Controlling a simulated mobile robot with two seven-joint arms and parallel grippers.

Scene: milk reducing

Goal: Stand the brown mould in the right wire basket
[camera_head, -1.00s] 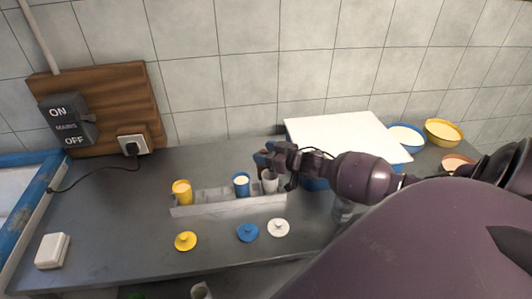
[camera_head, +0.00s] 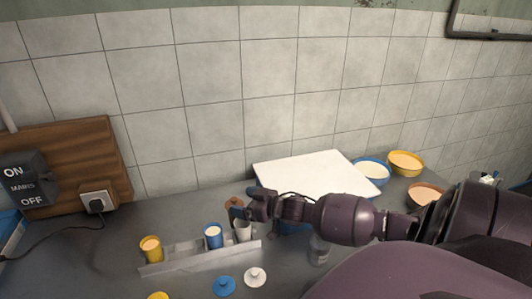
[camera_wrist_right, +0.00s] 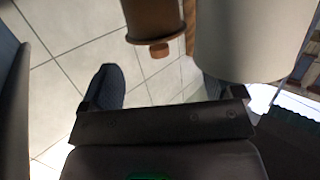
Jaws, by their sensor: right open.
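A small brown object (camera_head: 234,203), which looks like the brown mould, shows behind the white cup in the head view, partly hidden by my right gripper. In the right wrist view a brown cylinder with a small knob (camera_wrist_right: 152,20) hangs into the top of the picture, cut off by the edge. My right gripper (camera_head: 252,203) is at the rack's right end, close to the brown object. In the wrist view its two fingers (camera_wrist_right: 160,88) are spread apart with nothing clasped between them. No wire basket can be made out. My left gripper is not in view.
A grey rack (camera_head: 180,261) holds a yellow cup (camera_head: 151,249), a blue cup (camera_head: 213,236) and a white cup (camera_head: 243,231). Blue (camera_head: 225,286) and white (camera_head: 255,277) lids lie in front. A white board (camera_head: 310,172) and several bowls (camera_head: 406,163) are behind and right.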

